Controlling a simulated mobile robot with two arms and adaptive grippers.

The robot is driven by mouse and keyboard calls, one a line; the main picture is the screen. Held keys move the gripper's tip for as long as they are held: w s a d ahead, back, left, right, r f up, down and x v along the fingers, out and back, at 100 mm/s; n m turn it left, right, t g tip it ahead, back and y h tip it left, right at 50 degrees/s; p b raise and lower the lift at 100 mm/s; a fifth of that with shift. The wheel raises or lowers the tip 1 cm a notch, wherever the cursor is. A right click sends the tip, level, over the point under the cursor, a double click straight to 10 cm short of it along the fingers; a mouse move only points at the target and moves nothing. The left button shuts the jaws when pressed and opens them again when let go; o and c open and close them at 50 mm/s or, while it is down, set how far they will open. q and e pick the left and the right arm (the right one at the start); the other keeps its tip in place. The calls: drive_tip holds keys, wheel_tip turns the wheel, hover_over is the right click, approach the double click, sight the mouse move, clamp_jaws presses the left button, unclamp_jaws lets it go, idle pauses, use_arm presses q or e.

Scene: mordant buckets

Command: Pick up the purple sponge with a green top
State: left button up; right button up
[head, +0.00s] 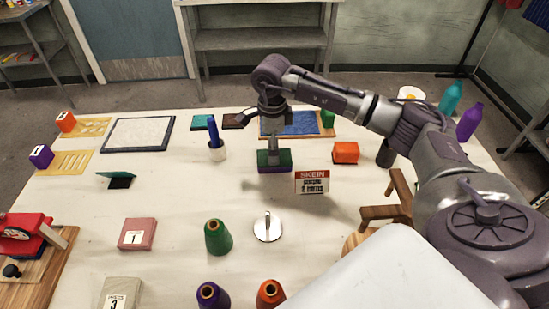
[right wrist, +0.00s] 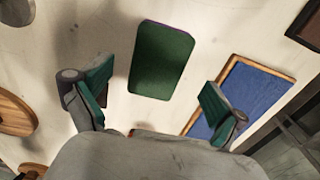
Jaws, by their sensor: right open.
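The purple sponge with a green top (head: 274,166) lies on the white table, near the middle. In the right wrist view its green face (right wrist: 161,62) fills the centre, with a thin purple edge showing. My right gripper (head: 272,130) hangs over the sponge, pointing down, and partly covers its far side in the head view. In the right wrist view the fingers of this gripper (right wrist: 156,92) are spread wide, one to each side of the sponge's near end, with nothing between them. My left gripper is not in view.
A SKEIN sign (head: 312,182) stands close to the sponge's right, with an orange block (head: 345,152) beyond. Behind is a blue wood-framed panel (right wrist: 246,98). A cup with a blue item (head: 217,151) stands left. A metal disc with a spike (head: 267,228) and a green cone (head: 217,238) are nearer.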

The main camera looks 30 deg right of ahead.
drive_tip(key=f, duration=0.1)
drive_tip(key=f+p, duration=0.1)
drive_tip(key=f, duration=0.1)
drive_tip(key=shift+s+d+f, duration=0.15)
drive_tip(key=shift+s+f, duration=0.1)
drive_tip(key=shift+f, duration=0.4)
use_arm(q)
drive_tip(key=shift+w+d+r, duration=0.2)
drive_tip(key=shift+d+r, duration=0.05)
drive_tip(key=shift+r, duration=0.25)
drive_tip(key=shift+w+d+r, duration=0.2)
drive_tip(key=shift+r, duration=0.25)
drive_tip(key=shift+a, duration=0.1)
use_arm(e)
drive_tip(key=shift+c, duration=0.3)
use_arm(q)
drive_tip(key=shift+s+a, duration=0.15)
use_arm(e)
drive_tip(key=c, duration=0.7)
